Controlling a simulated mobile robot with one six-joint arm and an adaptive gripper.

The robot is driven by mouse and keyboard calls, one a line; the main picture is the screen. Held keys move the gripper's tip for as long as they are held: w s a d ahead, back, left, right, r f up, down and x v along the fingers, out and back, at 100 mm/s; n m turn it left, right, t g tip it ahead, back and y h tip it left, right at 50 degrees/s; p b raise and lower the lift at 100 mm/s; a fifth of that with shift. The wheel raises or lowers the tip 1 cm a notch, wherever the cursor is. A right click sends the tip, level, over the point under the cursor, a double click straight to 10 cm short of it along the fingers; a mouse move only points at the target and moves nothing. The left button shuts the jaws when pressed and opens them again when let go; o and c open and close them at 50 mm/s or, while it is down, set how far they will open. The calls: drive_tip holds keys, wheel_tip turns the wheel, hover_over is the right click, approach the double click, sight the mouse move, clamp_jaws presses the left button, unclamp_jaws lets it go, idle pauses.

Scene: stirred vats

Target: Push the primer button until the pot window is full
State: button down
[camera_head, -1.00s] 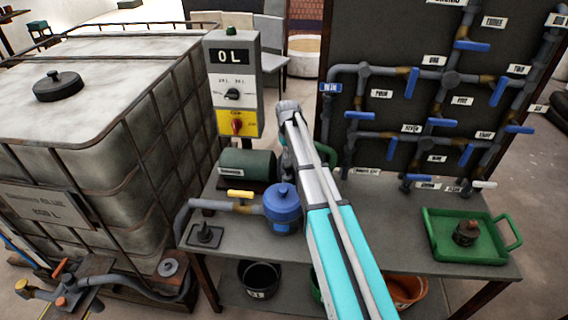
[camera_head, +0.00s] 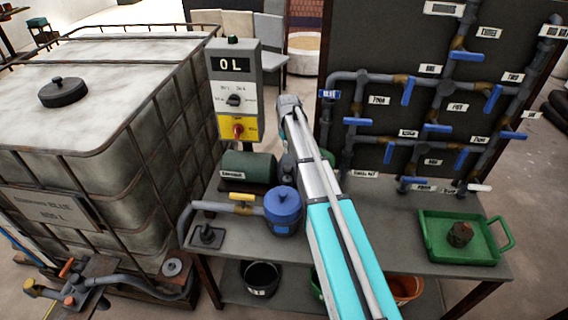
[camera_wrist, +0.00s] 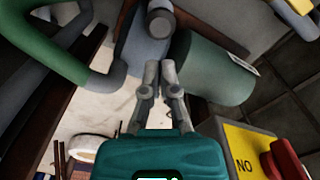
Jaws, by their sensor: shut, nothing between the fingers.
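A blue lidded pot (camera_head: 283,212) stands on the bench, joined to a grey pipe with a yellow-handled valve. My gripper (camera_wrist: 160,70) is shut and empty in the wrist view, in front of a grey-blue rounded body (camera_wrist: 140,45). In the head view my arm hides it.
A control box (camera_head: 235,95) reading "0 L" stands behind the bench; its red knob (camera_wrist: 285,158) is close at the lower right of the wrist view. A pipe board with blue valves (camera_head: 440,95) and a green tray (camera_head: 462,255) are on the right. A large tank (camera_head: 90,130) stands left.

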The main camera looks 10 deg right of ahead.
drive_tip(key=shift+r+p, duration=0.4)
drive_tip(key=shift+r, duration=0.25)
drive_tip(key=s+a+m, duration=0.1)
drive_tip(key=s+m, duration=0.1)
drive_tip(key=s, duration=2.7)
drive_tip(key=shift+s, duration=0.25)
drive_tip(key=shift+a, duration=0.1)
